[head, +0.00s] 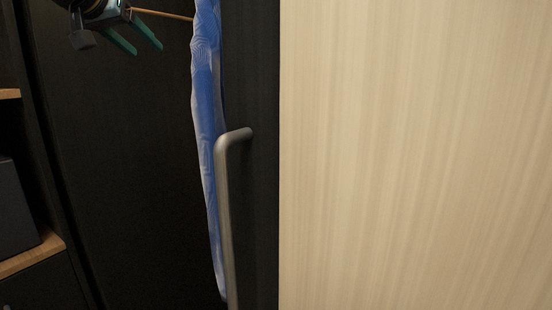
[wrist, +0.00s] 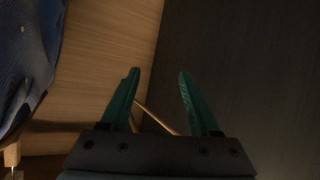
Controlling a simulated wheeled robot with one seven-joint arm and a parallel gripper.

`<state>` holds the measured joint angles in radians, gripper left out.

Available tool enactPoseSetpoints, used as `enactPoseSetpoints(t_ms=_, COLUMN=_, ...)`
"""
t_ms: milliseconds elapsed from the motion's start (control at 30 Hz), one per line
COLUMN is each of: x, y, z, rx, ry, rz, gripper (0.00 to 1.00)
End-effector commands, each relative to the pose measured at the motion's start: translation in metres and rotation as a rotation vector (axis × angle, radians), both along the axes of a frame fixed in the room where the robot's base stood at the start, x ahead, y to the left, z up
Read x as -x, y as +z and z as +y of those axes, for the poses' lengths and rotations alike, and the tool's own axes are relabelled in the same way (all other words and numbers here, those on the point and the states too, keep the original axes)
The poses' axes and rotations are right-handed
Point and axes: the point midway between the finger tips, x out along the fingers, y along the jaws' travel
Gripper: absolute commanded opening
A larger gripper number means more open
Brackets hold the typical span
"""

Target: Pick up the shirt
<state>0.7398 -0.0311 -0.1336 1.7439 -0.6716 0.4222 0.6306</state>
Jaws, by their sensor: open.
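A blue patterned shirt (head: 207,95) hangs in a dark wardrobe in the head view, seen as a narrow strip. Its right side is hidden behind the dark door edge. It also shows at the left edge of the wrist view (wrist: 24,62). A thin wooden bar (head: 162,14), which looks like part of a hanger, runs from the shirt toward my gripper (head: 147,49). My gripper is left of the shirt, apart from it, with teal fingers spread and empty. In the wrist view, the thin bar (wrist: 154,118) shows between the fingers (wrist: 160,72), low near the palm.
A metal door handle (head: 225,215) stands just in front of the shirt's lower part. A pale wood panel (head: 415,155) fills the right of the head view. Wooden shelves (head: 35,253) with a dark box (head: 14,212) are at the left. Dark open space lies below my gripper.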

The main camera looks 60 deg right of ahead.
Motion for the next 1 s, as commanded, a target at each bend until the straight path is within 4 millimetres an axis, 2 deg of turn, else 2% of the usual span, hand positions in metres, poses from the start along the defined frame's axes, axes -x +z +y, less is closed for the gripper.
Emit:
enactPoseSetpoints(t_ms=33, x=0.035, y=0.038, z=-0.028, rx=0.075, ry=-0.084, rz=-0.049, gripper=0.62)
enactPoseSetpoints(t_ms=100, x=0.079, y=0.087, z=-0.053, rx=0.168, ry=-0.181, rz=-0.101, gripper=0.62)
enactPoseSetpoints(t_ms=200, x=0.136, y=0.146, z=-0.072, rx=0.284, ry=-0.294, rz=-0.158, gripper=0.62)
enactPoseSetpoints(t_ms=300, x=0.178, y=0.187, z=-0.078, rx=0.369, ry=-0.372, rz=-0.193, gripper=0.62)
enactPoseSetpoints(t_ms=333, x=0.187, y=0.196, z=-0.078, rx=0.387, ry=-0.387, rz=-0.201, gripper=0.62)
enactPoseSetpoints(t_ms=400, x=0.201, y=0.211, z=-0.078, rx=0.417, ry=-0.413, rz=-0.212, gripper=0.62)
enactPoseSetpoints(t_ms=533, x=0.21, y=0.222, z=-0.087, rx=0.435, ry=-0.428, rz=-0.216, gripper=0.62)
enactPoseSetpoints(t_ms=800, x=0.209, y=0.222, z=-0.127, rx=0.432, ry=-0.428, rz=-0.216, gripper=0.62)
enactPoseSetpoints(t_ms=1000, x=0.207, y=0.221, z=-0.14, rx=0.432, ry=-0.425, rz=-0.215, gripper=0.62)
